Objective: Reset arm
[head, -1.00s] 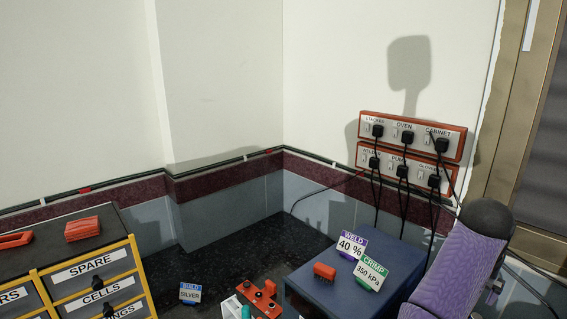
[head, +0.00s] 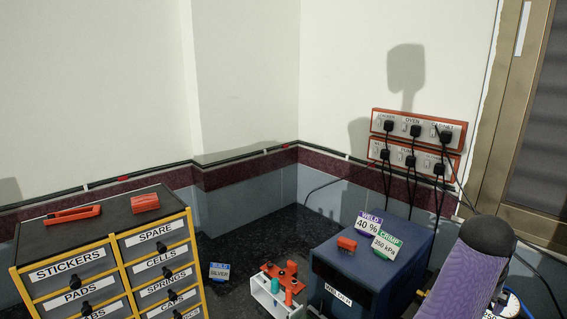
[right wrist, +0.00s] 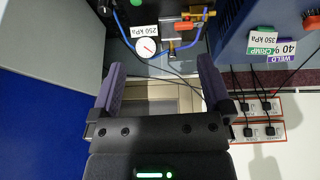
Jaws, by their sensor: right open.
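Behind the fingers are a pale panel and floor-like surfaces. My left arm and left gripper are in neither current view.
A yellow-framed drawer cabinet (head: 117,240) stands at left with red items on top. A blue welder box (head: 372,265) with WELD and CRIMP tags stands right of centre. Red socket strips (head: 418,130) with black plugs hang on the wall. A gauge (right wrist: 146,47) with blue tubing shows in the wrist view.

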